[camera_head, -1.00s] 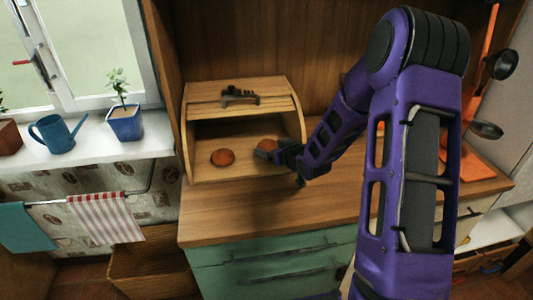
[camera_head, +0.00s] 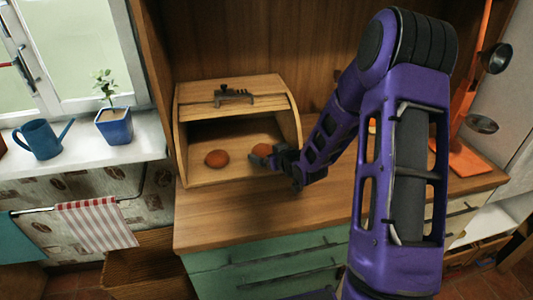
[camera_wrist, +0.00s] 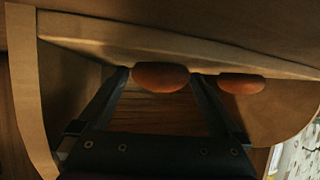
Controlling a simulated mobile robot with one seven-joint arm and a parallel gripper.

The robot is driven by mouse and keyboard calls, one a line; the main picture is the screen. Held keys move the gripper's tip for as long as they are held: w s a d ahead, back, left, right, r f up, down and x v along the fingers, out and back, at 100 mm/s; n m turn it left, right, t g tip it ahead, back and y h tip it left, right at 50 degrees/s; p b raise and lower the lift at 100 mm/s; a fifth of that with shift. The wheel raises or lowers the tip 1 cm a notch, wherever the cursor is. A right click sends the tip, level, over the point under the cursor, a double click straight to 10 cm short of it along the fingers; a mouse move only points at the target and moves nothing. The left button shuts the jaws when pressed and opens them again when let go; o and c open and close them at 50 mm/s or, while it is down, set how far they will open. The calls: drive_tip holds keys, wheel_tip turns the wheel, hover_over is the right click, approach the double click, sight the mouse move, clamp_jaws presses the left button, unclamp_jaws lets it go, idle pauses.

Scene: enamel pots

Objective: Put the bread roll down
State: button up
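A round brown bread roll (camera_head: 261,150) is at the tip of my gripper (camera_head: 273,157), inside the open wooden bread box (camera_head: 185,150). In the wrist view, the two dark fingers of my gripper (camera_wrist: 160,80) flank this bread roll (camera_wrist: 160,77), their tips against its two sides, so the gripper looks shut on it. The roll is at or very close to the box floor; I cannot tell whether it touches. A second brown roll (camera_head: 217,158) lies on the box floor to the left, apart from the first. It also shows at right in the wrist view (camera_wrist: 241,83).
The box stands on a wooden counter (camera_head: 225,228) above green drawers (camera_head: 265,265). Its raised lid (camera_head: 205,100) is above my gripper, and its side wall (camera_head: 294,125) is close by. A windowsill at left bears a blue watering can (camera_head: 40,139) and a potted plant (camera_head: 114,124).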

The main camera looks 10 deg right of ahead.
drive_tip(key=shift+r, duration=0.1)
drive_tip(key=shift+r+p, duration=0.25)
drive_tip(key=shift+p, duration=0.1)
drive_tip(key=v, duration=1.2)
drive_tip(key=shift+f+p, duration=0.25)
drive_tip(key=shift+p, duration=0.15)
